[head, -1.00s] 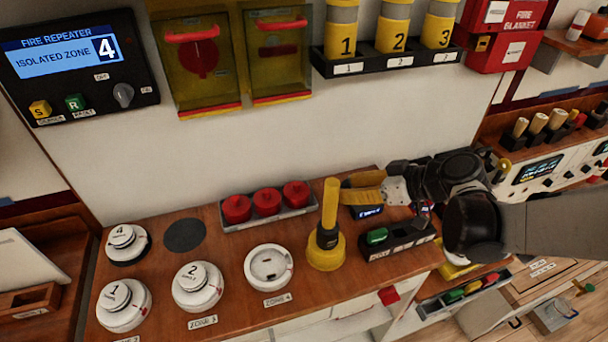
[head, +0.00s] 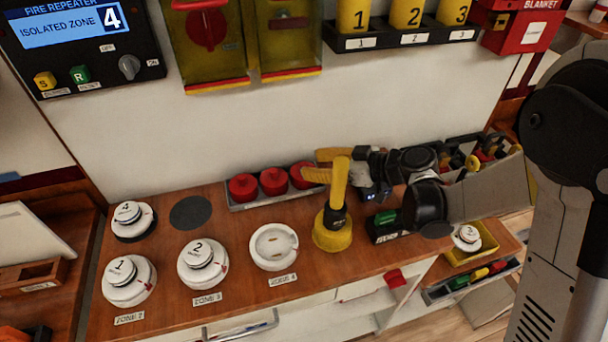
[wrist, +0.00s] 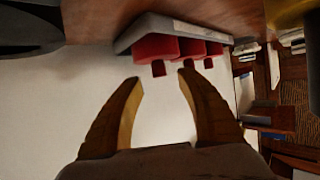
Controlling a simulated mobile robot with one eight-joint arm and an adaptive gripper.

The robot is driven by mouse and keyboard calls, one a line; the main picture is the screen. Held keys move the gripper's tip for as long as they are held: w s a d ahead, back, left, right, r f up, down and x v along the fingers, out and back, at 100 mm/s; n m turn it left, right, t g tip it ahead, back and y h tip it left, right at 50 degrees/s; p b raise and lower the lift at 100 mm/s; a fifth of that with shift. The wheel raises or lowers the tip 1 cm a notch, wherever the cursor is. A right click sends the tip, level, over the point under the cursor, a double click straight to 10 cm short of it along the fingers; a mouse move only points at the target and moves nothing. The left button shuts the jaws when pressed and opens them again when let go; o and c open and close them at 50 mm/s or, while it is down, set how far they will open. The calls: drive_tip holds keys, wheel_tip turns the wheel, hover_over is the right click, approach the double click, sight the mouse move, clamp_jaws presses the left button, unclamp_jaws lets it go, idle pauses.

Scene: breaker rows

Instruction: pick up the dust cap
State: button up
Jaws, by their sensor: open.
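Three red dust caps, at left (head: 243,187), in the middle (head: 273,181) and at right (head: 302,175), sit in a row in a grey tray (head: 262,203) at the back of the wooden counter. They also show in the wrist view, where the nearest cap (wrist: 155,47) is just beyond my fingertips. My gripper (head: 312,165) is open with its yellow fingers spread, at the right end of the row and partly over the right cap in the head view. In the wrist view, the gap between my fingers (wrist: 160,78) is empty.
A yellow tool with an upright handle (head: 332,232) stands in front of my gripper. White detector heads (head: 203,264) and an empty white base (head: 273,247) stand at the left and front. A wall rises behind the tray, with yellow canisters (head: 407,12) above.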

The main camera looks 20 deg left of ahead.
sight(304, 164)
drive_tip(key=b+x, duration=0.1)
drive_tip(key=x, duration=0.2)
drive_tip(key=shift+a+f, duration=0.15)
drive_tip(key=shift+a, duration=0.1)
drive_tip(key=shift+d, duration=0.1)
clamp_jaws()
